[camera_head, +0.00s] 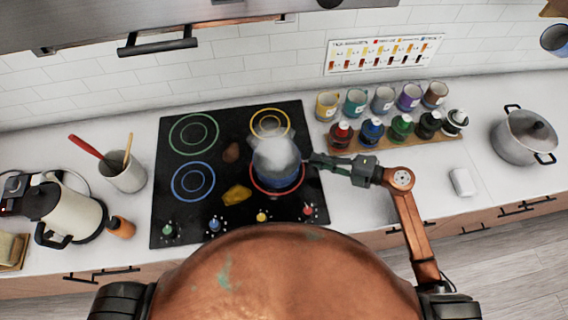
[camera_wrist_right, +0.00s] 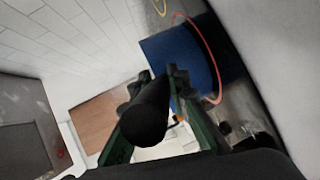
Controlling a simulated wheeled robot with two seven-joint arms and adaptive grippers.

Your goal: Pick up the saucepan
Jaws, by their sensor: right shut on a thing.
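The saucepan (camera_head: 272,172) is blue, with white steam over its top. It is at the right side of the black cooktop (camera_head: 172,222), over the red ring; I cannot tell whether its base touches the surface. My right gripper (camera_head: 322,161) reaches in from the right and is shut on the saucepan's dark handle. In the right wrist view the black handle (camera_wrist_right: 150,112) lies between the green fingers, with the blue saucepan body (camera_wrist_right: 180,58) beyond. Steam hides the pan's inside. My left gripper is not in view.
A brown lump (camera_head: 231,152) and a yellow piece (camera_head: 237,195) lie on the cooktop left of the saucepan. A wooden rack (camera_head: 390,146) with bottles and jars stands to the right. A lidded pot (camera_head: 520,140) is far right, a kettle (camera_head: 65,210) far left.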

